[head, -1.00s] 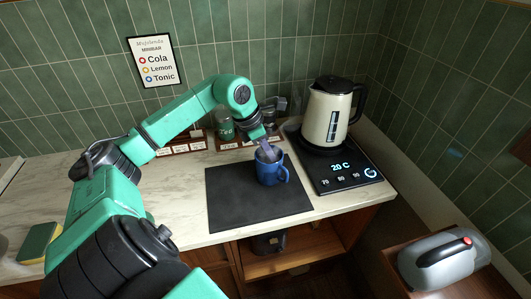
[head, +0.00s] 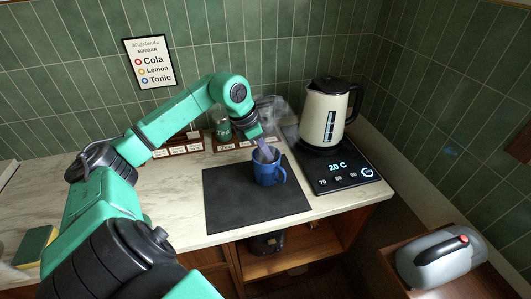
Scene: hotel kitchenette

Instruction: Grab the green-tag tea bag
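No green-tag tea bag can be made out in the head view. My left gripper (head: 266,154) points down at the mouth of a blue mug (head: 267,173). Its fingers are small and partly hidden by the wrist and mug, so I cannot tell whether they are open or hold anything. The mug stands upright on a black mat (head: 228,205). A green tin marked "Tea" (head: 222,130) stands at the back, behind my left forearm. Low wooden holders with white labels (head: 183,150) sit along the back and are partly hidden by my arm. My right gripper is out of view.
A cream kettle (head: 325,115) stands on a black base with a lit "20 C" display (head: 338,167), right of the mug. A clear container (head: 271,108) is behind my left wrist. A sponge (head: 34,247) lies at front left. A grey appliance (head: 437,262) is at lower right.

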